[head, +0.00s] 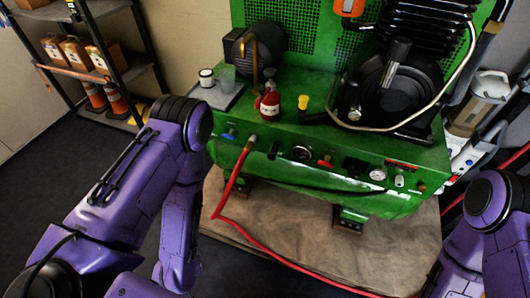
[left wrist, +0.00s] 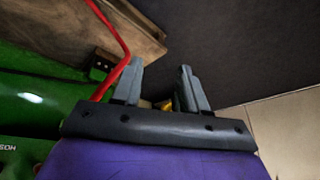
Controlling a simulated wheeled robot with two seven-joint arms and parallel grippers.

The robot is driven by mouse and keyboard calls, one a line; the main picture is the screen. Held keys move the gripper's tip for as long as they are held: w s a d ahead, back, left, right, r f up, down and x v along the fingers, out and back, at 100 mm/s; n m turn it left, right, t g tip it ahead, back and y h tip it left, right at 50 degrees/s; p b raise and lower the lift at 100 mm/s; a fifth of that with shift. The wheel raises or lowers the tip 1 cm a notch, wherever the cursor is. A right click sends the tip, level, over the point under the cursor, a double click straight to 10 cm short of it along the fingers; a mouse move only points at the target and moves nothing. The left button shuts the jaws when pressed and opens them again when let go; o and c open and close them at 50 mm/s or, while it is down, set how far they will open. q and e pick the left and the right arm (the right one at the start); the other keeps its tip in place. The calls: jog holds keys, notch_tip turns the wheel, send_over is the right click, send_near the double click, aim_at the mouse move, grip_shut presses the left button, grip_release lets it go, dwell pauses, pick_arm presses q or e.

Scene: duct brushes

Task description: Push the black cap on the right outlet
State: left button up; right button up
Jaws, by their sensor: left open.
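The green machine (head: 330,160) has a front panel with a red hose (head: 236,172) on its left fitting. A small brass fitting (head: 421,187) sits at the panel's far right end and looks like the right outlet. I cannot make out the black cap for certain. A small dark piece (head: 274,150) shows on the panel right of the hose fitting. My left gripper (left wrist: 160,68) is open in the left wrist view, with nothing clearly held; a small yellow bit shows behind its fingers. In the head view it is hidden. My right gripper is out of view.
A red and white bottle (head: 267,104), a yellow-capped item (head: 303,103) and a grey tray (head: 218,95) stand on the machine's top. The hose crosses the brown base board (head: 280,215). A shelf (head: 95,65) with boxes and cones stands at the left.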

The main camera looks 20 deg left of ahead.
pick_arm(q)
jog(key=o, duration=0.3)
jog(key=shift+w+f, duration=0.1)
jog(key=shift+w, duration=0.05)
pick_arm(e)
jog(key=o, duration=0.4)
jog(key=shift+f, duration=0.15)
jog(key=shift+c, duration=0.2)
pick_arm(q)
jog(key=shift+o, duration=0.2)
jog(key=n+t+h+b, duration=0.4)
jog(key=n+t+b, duration=0.7)
jog(key=t+b, duration=0.55)
send_near(271, 158)
jog(key=w+r+g+b, duration=0.1)
jog(key=r+g+b, duration=0.1)
jog(key=shift+w+f, duration=0.1)
jog(key=shift+w, duration=0.1)
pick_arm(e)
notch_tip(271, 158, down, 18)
pick_arm(q)
jog(key=shift+w, duration=0.1)
jog(key=w+p, duration=0.1)
jog(key=w, duration=0.7)
jog(key=shift+w+d, duration=0.15)
jog(key=shift+w, duration=0.25)
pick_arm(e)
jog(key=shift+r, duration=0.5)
